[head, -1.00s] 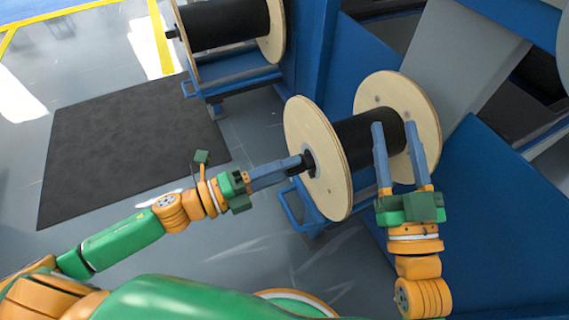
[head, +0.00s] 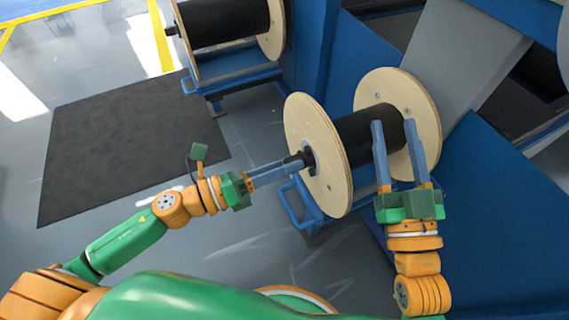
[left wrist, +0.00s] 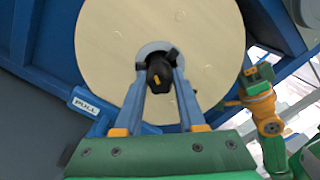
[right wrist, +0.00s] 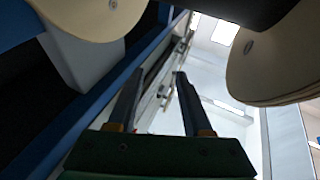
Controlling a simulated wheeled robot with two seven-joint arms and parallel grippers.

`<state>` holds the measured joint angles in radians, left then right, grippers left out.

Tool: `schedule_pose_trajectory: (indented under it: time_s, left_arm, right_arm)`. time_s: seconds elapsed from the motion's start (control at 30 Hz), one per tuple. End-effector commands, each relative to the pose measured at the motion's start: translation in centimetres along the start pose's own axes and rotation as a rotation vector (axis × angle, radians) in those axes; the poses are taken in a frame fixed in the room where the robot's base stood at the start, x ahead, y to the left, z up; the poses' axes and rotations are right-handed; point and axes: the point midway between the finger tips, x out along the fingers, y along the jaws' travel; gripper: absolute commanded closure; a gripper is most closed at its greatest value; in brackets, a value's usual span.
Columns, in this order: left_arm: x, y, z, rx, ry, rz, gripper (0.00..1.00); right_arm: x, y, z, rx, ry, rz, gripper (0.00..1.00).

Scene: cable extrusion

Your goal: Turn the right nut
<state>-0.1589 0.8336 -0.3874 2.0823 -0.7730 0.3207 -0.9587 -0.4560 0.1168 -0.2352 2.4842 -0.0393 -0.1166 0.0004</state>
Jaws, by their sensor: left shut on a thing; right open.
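A cable spool with pale wooden flanges (head: 305,115) and a black core (head: 362,140) sits on a blue stand. A black nut (left wrist: 158,72) is on the shaft end at the centre of the near-left flange. My left gripper (head: 298,160) reaches it from the left. In the left wrist view its fingers are on both sides of the nut and shut on it; the exact contact is partly hidden by the fingertips. My right gripper (head: 394,124) is open, its fingers beside the spool's core near the right flange. In the right wrist view nothing is between its fingers (right wrist: 155,78).
A second spool (head: 222,22) stands on a blue stand at the back. Blue machine panels (head: 490,200) are close on the right. A dark mat (head: 125,145) lies on the open grey floor to the left.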

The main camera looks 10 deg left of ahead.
Motion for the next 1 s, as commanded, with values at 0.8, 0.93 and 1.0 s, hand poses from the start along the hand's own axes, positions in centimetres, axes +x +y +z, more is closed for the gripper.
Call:
schedule_pose_trajectory:
  time_s: [0.8,0.93,1.0]
  left_arm:
    - [-0.01,0.00,-0.12,0.033,0.003,-0.001,0.31]
    - [-0.01,0.00,-0.07,0.033,0.002,-0.001,0.31]
    - [-0.05,0.00,-0.06,0.033,0.001,0.000,0.31]
  right_arm:
    - [0.07,-0.06,-0.54,-0.001,0.026,-0.002,0.50]
    - [0.07,-0.04,-0.55,-0.002,0.025,-0.002,0.50]
    - [0.07,-0.03,-0.55,-0.002,0.025,-0.001,0.50]
